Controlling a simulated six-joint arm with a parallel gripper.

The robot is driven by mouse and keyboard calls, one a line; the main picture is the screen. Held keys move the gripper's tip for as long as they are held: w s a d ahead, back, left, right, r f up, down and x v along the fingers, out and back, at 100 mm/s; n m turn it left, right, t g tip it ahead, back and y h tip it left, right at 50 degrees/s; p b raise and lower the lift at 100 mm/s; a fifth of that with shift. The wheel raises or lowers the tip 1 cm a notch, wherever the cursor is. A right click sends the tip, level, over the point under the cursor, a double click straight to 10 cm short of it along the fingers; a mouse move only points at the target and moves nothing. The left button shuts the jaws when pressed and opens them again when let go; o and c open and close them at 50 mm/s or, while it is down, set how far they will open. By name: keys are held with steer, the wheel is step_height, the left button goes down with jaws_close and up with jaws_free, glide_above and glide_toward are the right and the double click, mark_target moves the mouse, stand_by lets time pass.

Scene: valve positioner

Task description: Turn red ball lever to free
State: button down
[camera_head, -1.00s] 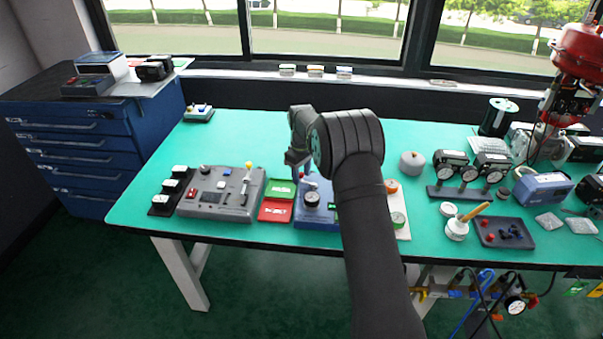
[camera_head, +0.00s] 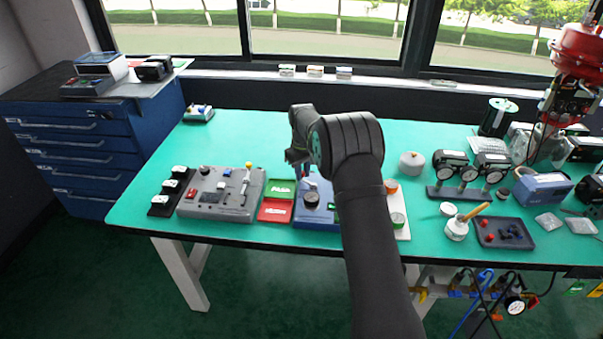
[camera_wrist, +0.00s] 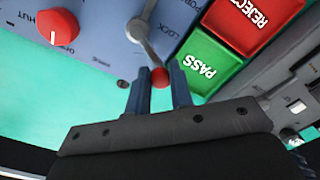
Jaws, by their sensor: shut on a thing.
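The lever (camera_wrist: 146,42) is a thin silver arm with a red ball (camera_wrist: 160,77) at its end, mounted on a blue-grey panel. In the wrist view it runs from its hub down toward my gripper (camera_wrist: 160,88), whose two blue fingers are shut around the ball. The printed word LOCK lies to the right of the lever; no FREE marking is readable. In the head view the blue unit (camera_head: 318,217) stands at mid-bench, with my gripper (camera_head: 300,174) low over its back edge. The ball is hard to make out there.
A red knob (camera_wrist: 57,27) with a white line sits on the same panel. Green PASS (camera_head: 281,189) and red REJECT (camera_head: 276,211) trays lie directly beside the blue unit. A grey control box (camera_head: 221,195) is farther left. Bare green bench lies behind.

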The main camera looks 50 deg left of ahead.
steer(key=m, duration=0.1)
steer(key=w+m, duration=0.1)
steer(key=shift+a+m, duration=0.1)
steer(key=shift+m, duration=0.3)
steer(key=m, duration=0.1)
steer(key=w+m, duration=0.1)
steer(key=m, duration=0.1)
steer(key=shift+w+m, duration=0.25)
steer(key=shift+m, duration=0.05)
steer(key=shift+w+d+m, duration=0.2)
steer(key=shift+w+m, duration=0.1)
steer(key=shift+m, duration=0.65)
steer(key=shift+w+d+m, duration=0.25)
steer(key=shift+w+m, duration=0.1)
steer(key=shift+m, duration=0.55)
steer(key=shift+w+d+m, duration=0.2)
steer(key=shift+w+m, duration=0.1)
steer(key=shift+m, duration=0.65)
steer(key=c, duration=1.3)
jaws_free()
steer(key=shift+r, duration=0.1)
step_height(320, 180, up, 17)
steer(key=shift+r, duration=0.15)
